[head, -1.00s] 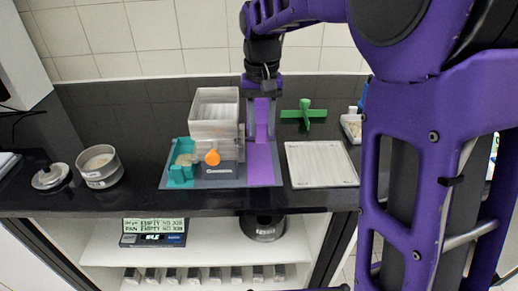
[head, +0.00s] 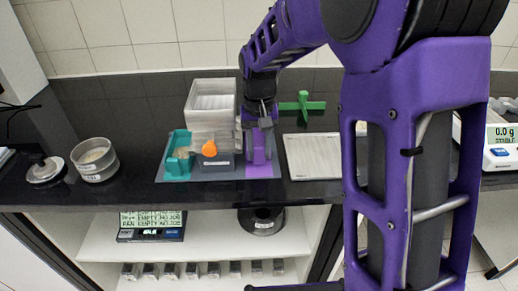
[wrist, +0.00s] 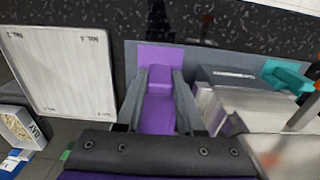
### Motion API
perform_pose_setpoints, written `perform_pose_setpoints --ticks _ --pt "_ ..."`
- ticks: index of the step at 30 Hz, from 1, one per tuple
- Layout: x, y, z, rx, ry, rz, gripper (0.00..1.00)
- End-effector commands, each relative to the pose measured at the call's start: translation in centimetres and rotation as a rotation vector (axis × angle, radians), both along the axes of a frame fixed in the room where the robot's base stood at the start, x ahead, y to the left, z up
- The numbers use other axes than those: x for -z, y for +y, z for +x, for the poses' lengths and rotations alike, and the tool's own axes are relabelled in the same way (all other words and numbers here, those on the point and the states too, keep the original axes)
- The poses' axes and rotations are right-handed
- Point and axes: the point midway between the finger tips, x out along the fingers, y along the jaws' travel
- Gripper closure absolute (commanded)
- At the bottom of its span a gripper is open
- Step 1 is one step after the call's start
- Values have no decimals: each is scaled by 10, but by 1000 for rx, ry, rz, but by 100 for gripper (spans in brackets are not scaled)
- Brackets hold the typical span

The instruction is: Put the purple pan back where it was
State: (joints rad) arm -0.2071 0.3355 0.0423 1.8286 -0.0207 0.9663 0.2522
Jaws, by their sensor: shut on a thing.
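My gripper (head: 258,138) points down over the purple strip on the right of a grey mat (head: 172,174). In the wrist view its two grey fingers (wrist: 159,82) are shut on the purple pan (wrist: 158,116), which shows between them. The flat purple patch (wrist: 160,54) of the mat shows just beyond the fingertips. The pan's underside is hidden, so I cannot tell whether it touches the mat. The clear-walled sieve shaker (head: 210,105) with its grey base and orange knob (head: 209,148) stands close to the left of my gripper.
A teal holder (head: 178,158) is left of the shaker. A white marked tray (head: 312,160) lies right of the mat, with a green cross-shaped piece (head: 302,106) behind. A round sieve (head: 94,160) and lid (head: 45,170) are at left. A balance (head: 500,140) is far right.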

Motion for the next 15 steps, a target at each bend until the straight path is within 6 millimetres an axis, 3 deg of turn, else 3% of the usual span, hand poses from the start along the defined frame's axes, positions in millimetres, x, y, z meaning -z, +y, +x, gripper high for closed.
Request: perform_pose_setpoints --ticks 13,14,15 --pt "13 0 0 0 1 0 100" --pt "12 0 0 0 1 0 60" --pt "12 0 0 0 1 0 53"
